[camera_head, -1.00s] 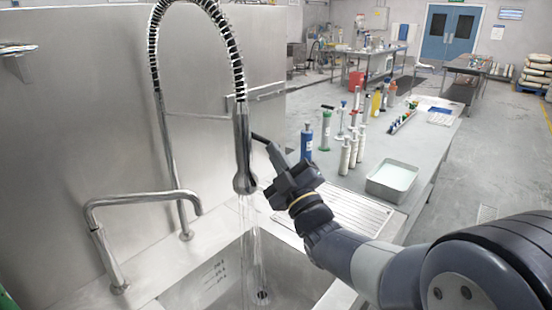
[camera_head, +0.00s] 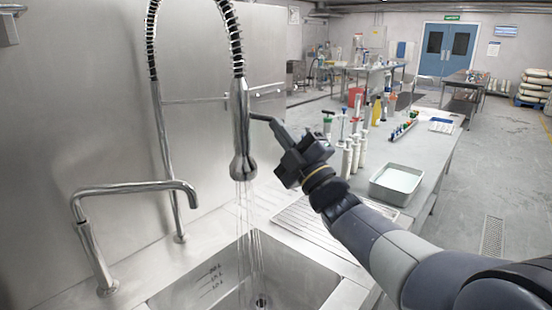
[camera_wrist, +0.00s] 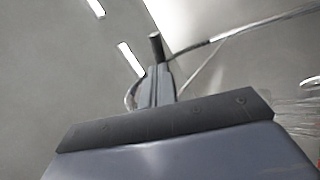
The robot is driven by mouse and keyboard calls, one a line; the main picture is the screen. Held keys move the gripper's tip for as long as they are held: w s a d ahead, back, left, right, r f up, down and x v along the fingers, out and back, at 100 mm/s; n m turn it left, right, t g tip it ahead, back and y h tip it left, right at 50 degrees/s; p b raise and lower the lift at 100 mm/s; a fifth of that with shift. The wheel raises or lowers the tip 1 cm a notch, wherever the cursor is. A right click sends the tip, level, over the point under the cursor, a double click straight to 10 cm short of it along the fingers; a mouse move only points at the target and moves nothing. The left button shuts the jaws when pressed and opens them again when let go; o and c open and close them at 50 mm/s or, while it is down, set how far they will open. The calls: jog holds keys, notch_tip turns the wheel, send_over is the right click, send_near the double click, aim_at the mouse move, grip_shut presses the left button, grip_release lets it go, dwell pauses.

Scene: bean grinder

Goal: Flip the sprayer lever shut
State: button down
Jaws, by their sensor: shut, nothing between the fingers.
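The chrome sprayer (camera_head: 240,135) hangs upright from a spring hose in the head view. Thin streams of water fall from its nozzle into the sink. Its dark, thin lever (camera_head: 259,117) sticks out to the right, nearly level. My gripper (camera_head: 277,126) is shut and empty, right of the sprayer. Its fingertips are at the outer end of the lever; I cannot tell whether they touch. In the wrist view the shut fingers (camera_wrist: 160,85) point up the picture, with a short dark cylinder (camera_wrist: 155,42) at their tip, which I cannot identify for sure.
The steel sink (camera_head: 205,285) lies below the sprayer. A bent chrome tap (camera_head: 135,187) stands at left, before a steel wall panel. Bottles and a grey tray (camera_head: 397,184) stand on the counter at right, beyond my arm.

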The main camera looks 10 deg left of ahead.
jog(key=shift+w+d+r+n+g+y+b, duration=0.15)
jog(key=shift+r+n+g+y+b, duration=0.2)
jog(key=shift+n+g+y+b, duration=0.55)
jog(key=shift+w+r+n+g+y+b, duration=0.15)
jog(key=shift+r+n+g+b, duration=0.25)
jog(key=shift+n, duration=0.9)
jog(key=shift+w+d+r+n+g+y+b, duration=0.2)
jog(key=shift+n+g+y+b, duration=0.35)
jog(key=shift+n+g+b, duration=0.4)
jog(key=shift+a+r+n+t, duration=0.1)
jog(key=shift+n+t, duration=0.15)
